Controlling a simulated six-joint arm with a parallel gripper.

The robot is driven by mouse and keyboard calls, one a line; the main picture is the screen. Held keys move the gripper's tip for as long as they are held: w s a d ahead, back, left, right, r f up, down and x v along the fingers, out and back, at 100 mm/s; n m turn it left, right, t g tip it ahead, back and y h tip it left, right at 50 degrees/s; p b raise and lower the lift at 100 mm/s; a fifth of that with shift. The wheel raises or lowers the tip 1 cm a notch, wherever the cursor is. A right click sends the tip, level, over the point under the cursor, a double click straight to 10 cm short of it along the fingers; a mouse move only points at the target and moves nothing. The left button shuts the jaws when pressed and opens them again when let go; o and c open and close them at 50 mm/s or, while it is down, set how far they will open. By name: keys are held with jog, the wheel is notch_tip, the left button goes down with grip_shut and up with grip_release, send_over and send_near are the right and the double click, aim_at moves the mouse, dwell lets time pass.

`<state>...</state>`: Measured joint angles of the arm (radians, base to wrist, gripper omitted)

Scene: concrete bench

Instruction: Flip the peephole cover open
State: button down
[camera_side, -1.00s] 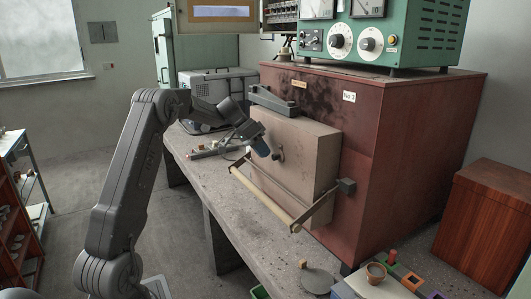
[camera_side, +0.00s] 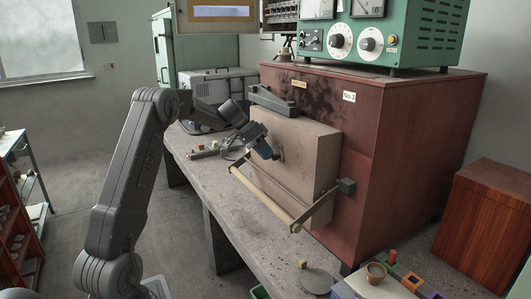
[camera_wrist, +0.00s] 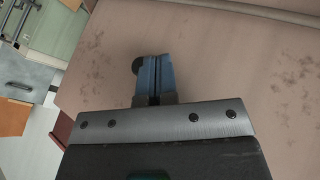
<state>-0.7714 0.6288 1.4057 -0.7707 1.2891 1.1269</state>
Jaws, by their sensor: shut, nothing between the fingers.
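The kiln door (camera_side: 305,165) is a thick beige slab on the front of the red-brown kiln (camera_side: 395,135). The peephole cover appears as a small dark round piece (camera_wrist: 138,65) against the door face in the wrist view, partly hidden behind my fingers. My gripper (camera_wrist: 156,58) has blue fingers that are shut and empty. In the wrist view the fingertips lie just right of the dark piece, close against or touching it; I cannot tell which. In the side view my gripper (camera_side: 274,156) is at the door's face and hides most of the cover.
A pale handle bar (camera_side: 262,199) on metal arms runs across the door's front, below my gripper. Free air lies left of the door.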

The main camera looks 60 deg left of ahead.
jog(key=shift+f+h, duration=0.1)
jog(key=shift+h, duration=0.3)
jog(key=d+h, duration=0.1)
jog(key=h, duration=0.1)
jog(key=d+f+n+h, duration=0.1)
jog(key=h, duration=0.1)
jog(key=d+n+t+h, duration=0.1)
jog(key=shift+d+f+h, duration=0.15)
jog(key=shift+d+h, duration=0.15)
jog(key=shift+h, duration=0.1)
dwell(0.4)
jog(key=shift+d, duration=0.1)
jog(key=shift+f, duration=0.1)
dwell(1.3)
jog(key=s+a, duration=0.1)
jog(key=a, duration=0.2)
jog(key=s+a+f, duration=0.1)
jog(key=s+a, duration=0.1)
jog(key=a, duration=0.2)
jog(key=s+a+f, duration=0.1)
jog(key=a, duration=0.3)
jog(key=shift+s+f, duration=0.15)
jog(key=shift+s, duration=0.1)
